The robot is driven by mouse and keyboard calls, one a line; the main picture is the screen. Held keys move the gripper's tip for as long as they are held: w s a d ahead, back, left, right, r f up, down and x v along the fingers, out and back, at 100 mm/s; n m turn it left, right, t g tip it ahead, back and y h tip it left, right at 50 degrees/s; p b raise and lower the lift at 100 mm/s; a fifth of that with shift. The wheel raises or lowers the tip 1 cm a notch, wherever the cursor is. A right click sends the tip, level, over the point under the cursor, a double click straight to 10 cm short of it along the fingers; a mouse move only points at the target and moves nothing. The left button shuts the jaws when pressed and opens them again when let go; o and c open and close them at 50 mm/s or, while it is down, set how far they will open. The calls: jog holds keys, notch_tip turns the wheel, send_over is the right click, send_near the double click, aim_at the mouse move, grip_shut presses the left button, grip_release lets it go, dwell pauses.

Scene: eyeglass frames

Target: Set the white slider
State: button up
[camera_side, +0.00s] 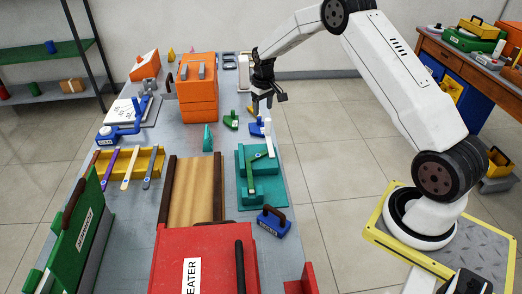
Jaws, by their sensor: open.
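My gripper (268,103) hangs in the air above the far right part of the grey table, pointing down, with its fingers apart and nothing seen between them. A small white upright piece (269,138) stands below it, at the far end of a teal fixture (246,192) that carries a green bar. I cannot tell for sure whether this white piece is the white slider. Small green (231,121) and blue (256,127) pieces stand just left of and below the gripper.
An orange box stack (198,100) stands left of the gripper. A brown-railed channel (192,190), a yellow tray (150,162), a blue handled block (273,221) and a red box (205,262) crowd the near table. A white panel (133,111) lies at left.

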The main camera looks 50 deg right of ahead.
send_over(268, 134)
jog(key=f, duration=0.2)
jog(key=d+f, duration=0.1)
jog(key=shift+w+f, duration=0.1)
jog(key=shift+w, duration=0.25)
jog(key=shift+a, duration=0.1)
jog(key=shift+f, duration=3.85)
grip_shut()
